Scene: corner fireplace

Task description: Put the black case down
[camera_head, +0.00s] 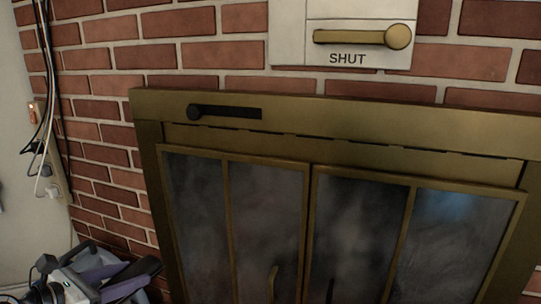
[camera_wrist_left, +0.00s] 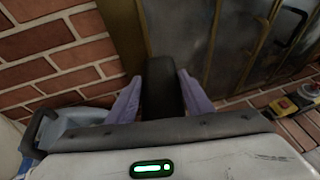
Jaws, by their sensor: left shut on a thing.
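My left gripper (camera_head: 122,277) shows at the bottom left of the head view, in front of the brick wall and left of the fireplace doors. Its purple fingers also show in the left wrist view (camera_wrist_left: 162,88), shut on the black case (camera_wrist_left: 162,95), a dark upright block between them. In the head view a dark end of the case (camera_head: 148,268) shows by the fingers. The rest of it is hidden. I cannot tell whether the case touches anything below. My right gripper is out of view.
The brass fireplace frame (camera_head: 150,130) with glass doors (camera_head: 265,215) fills the middle. A panel marked SHUT (camera_head: 290,30) is above. Cables (camera_head: 45,110) hang at the left. In the wrist view, a grey-blue bin (camera_wrist_left: 75,118) is left and a yellow-and-red device (camera_wrist_left: 293,102) is right.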

